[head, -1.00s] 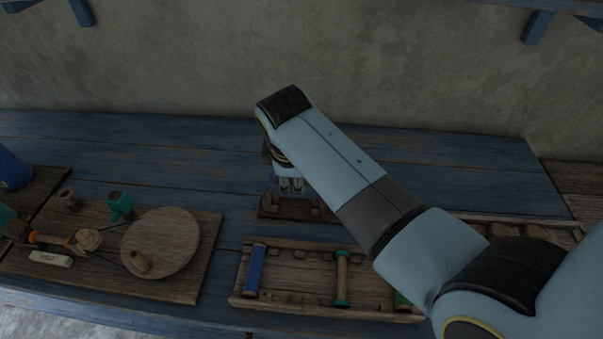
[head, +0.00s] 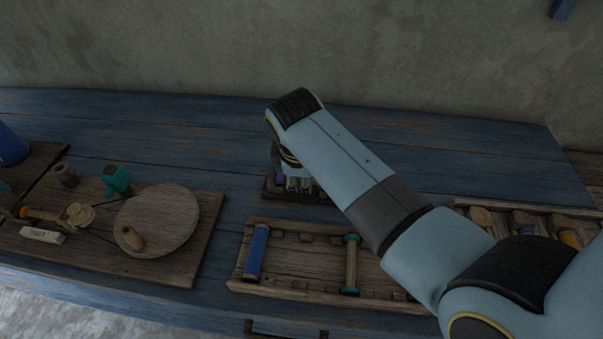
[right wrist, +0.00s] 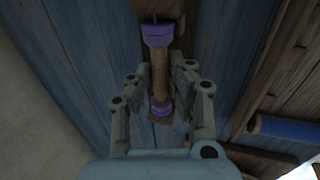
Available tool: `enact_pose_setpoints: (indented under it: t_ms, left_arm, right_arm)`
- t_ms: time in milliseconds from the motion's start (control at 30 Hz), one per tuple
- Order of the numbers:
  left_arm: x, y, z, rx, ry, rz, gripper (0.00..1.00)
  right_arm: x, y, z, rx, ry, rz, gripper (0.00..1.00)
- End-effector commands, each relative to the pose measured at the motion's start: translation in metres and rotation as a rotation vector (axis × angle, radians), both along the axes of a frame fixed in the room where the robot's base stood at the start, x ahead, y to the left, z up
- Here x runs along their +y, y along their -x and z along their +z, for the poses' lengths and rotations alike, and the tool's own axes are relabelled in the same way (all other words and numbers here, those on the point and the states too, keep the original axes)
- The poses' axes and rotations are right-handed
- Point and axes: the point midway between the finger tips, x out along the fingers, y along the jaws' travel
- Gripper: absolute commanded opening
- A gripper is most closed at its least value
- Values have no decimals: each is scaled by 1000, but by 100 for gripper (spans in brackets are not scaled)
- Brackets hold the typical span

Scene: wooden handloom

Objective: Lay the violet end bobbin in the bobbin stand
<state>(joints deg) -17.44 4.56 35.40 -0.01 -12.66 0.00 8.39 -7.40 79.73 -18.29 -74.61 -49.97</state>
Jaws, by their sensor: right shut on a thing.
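The violet end bobbin (right wrist: 159,72) has a wooden middle and violet ends and lies lengthwise between the fingers of my right gripper (right wrist: 156,86) in the right wrist view. That gripper is shut on it. In the head view my right gripper (head: 299,184) points down at a small dark wooden bobbin stand (head: 273,192), with the forearm reaching in from the right. In the right wrist view the stand's wood (right wrist: 153,7) shows beyond the bobbin's ends. I cannot tell whether the bobbin touches the stand. My left gripper is not in view.
In front of the stand lies a wooden tray (head: 303,282) with a blue bobbin (head: 257,252) and a teal-ended bobbin (head: 351,264). A board with a round wooden disc (head: 170,215) is at left. A box of bobbins (head: 480,207) is at right. The blue table behind is clear.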

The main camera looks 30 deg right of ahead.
Motion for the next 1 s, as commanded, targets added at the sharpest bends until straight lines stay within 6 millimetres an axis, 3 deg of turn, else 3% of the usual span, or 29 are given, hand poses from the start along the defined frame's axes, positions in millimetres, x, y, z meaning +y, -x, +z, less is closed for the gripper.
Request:
enact_pose_setpoints:
  t_ms: [100, 133, 333, 667, 1000]
  left_arm:
    - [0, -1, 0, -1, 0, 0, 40]
    - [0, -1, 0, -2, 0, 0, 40]
    - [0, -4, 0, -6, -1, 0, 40]
    - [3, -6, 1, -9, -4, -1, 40]
    - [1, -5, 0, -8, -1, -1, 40]
  right_arm:
    - [0, 0, 1, -1, 1, 0, 1]
    - [0, 0, 1, 0, 0, 0, 19]
    - [0, 0, 1, 0, 0, 0, 44]
    - [0, -1, 6, -3, -1, 0, 44]
    - [0, -1, 69, -4, -1, -1, 44]
